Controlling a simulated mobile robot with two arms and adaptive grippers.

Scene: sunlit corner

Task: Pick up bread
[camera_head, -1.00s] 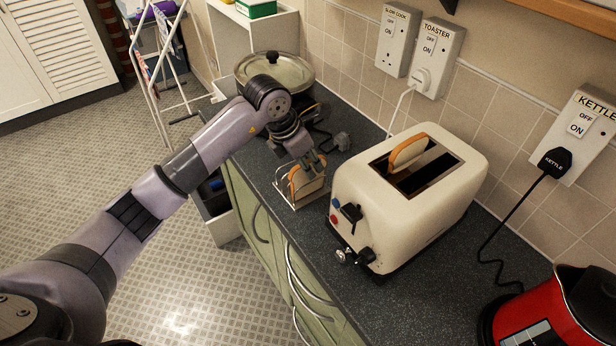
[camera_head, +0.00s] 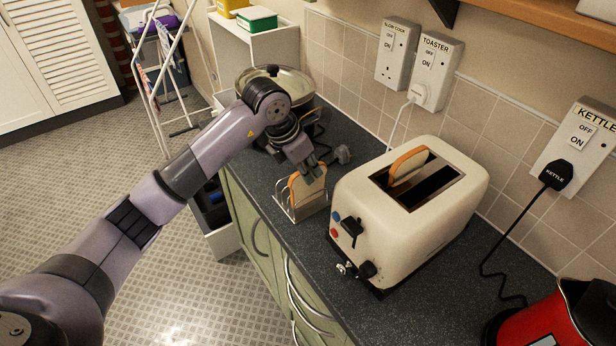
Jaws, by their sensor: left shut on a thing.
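A slice of bread (camera_head: 309,190) with a brown crust stands upright in a small wire toast rack (camera_head: 291,213) on the dark worktop. My left gripper (camera_head: 311,172) comes down from above and is shut on the top of this slice. The gripper's fingers cover part of the slice's upper edge. Another slice of bread (camera_head: 407,166) sticks up out of a slot of the cream toaster (camera_head: 400,222), to the right of the rack. My right gripper is not in view.
A lidded metal pot (camera_head: 290,84) stands behind my left gripper. A red kettle (camera_head: 545,325) stands at the lower right. Wall sockets and a tiled wall bound the worktop (camera_head: 440,300) at the back.

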